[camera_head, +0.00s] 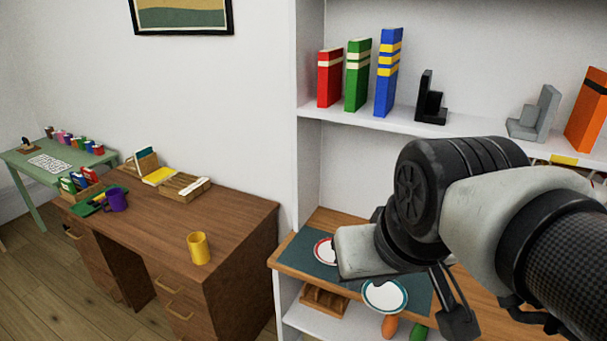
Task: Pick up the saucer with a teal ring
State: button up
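The saucer with a teal ring (385,296) is white with a teal band near its edge. It lies flat on the dark teal mat (298,253) on the shelf unit, just below my arm's wrist in the picture. My gripper (457,318) hangs to the right of the saucer, with a dark finger pointing down. The rest of the gripper is hidden behind my wrist, so its opening does not show. I see nothing held. A second saucer with a red ring (322,250) lies further left on the mat, partly covered by my wrist.
Upright books (357,75) and bookends (431,100) stand on the upper shelf, close above my arm. Below the mat are a wooden rack (325,299) and orange and green items. Left is a brown desk (240,215) with a yellow mug (198,248).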

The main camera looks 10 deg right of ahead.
aim_at(389, 298)
jog(key=l+u, duration=0.35)
jog(key=k+l+u, duration=0.15)
jog(key=u, duration=0.25)
jog(key=k+l+u, duration=0.1)
jog(key=l+u, duration=0.25)
